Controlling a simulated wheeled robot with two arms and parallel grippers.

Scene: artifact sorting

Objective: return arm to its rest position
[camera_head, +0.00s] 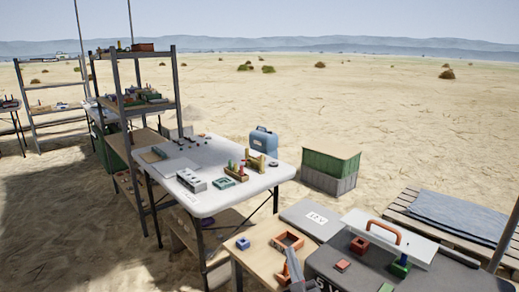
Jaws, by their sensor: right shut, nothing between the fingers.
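My right gripper (293,268) shows as a narrow grey shape at the bottom edge, in front of the wooden table top. It is shut and empty. The rest of my right arm is mostly out of frame. My left gripper is not in view. Near the right gripper, a small wooden tray (287,241) and a blue block (243,243) sit on the wooden table (262,258).
A dark case (330,262) at lower right bears small blocks and a white panel (390,238) with an orange handle. A white table (215,203) with tools stands left of centre. Shelves (113,90) stand behind it. A green crate (328,165) and a pallet lie beyond.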

